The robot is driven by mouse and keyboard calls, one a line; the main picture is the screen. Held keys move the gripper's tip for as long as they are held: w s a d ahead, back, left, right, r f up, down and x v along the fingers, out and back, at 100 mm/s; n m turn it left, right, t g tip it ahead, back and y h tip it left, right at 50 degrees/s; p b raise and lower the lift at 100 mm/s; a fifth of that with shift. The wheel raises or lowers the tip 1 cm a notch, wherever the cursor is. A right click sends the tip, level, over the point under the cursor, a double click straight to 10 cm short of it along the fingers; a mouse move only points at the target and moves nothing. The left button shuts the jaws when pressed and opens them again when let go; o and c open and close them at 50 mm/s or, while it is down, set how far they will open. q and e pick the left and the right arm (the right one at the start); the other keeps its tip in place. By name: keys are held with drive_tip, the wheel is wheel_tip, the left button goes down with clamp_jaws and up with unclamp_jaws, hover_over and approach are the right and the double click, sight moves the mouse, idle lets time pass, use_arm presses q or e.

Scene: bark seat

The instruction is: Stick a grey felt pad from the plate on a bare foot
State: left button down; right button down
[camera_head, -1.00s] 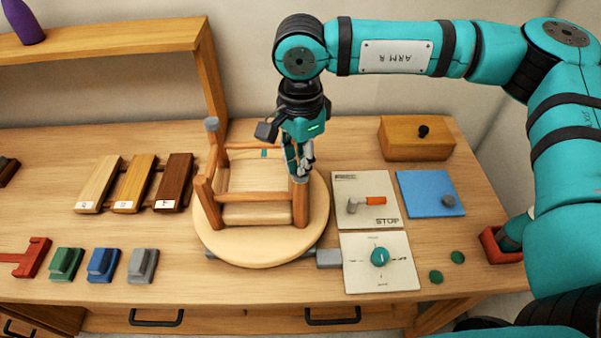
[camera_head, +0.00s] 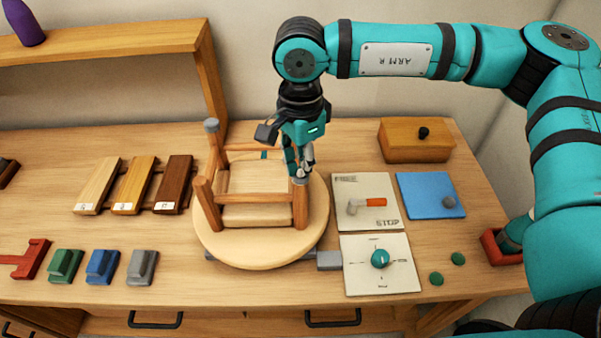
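A wooden seat frame stands legs-up on a round turntable (camera_head: 262,250). A grey pad (camera_head: 211,124) caps its back left leg. The front left leg (camera_head: 203,190) shows a bare wooden end. My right gripper (camera_head: 301,172) points down at the top of the front right leg (camera_head: 300,208). Something grey shows on that leg's end, right at the fingertips; whether the fingers still grip it is unclear. The back right leg is hidden behind the gripper. One grey felt pad (camera_head: 449,202) lies on the blue plate (camera_head: 418,192). My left gripper is not in view.
Right of the turntable are a lever panel (camera_head: 385,190) and a dial panel (camera_head: 397,275). Two green discs (camera_head: 437,278) lie near the front edge. A wooden box (camera_head: 416,140) stands behind the plate. Wood strips (camera_head: 135,185) and coloured blocks (camera_head: 103,266) lie at left.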

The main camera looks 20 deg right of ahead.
drive_tip(key=shift+s+f, duration=0.1)
drive_tip(key=shift+f, duration=0.05)
drive_tip(key=shift+r+p, duration=0.45)
drive_tip(key=shift+r, duration=0.8)
drive_tip(key=shift+r+p, duration=0.6)
drive_tip(key=shift+r, duration=1.25)
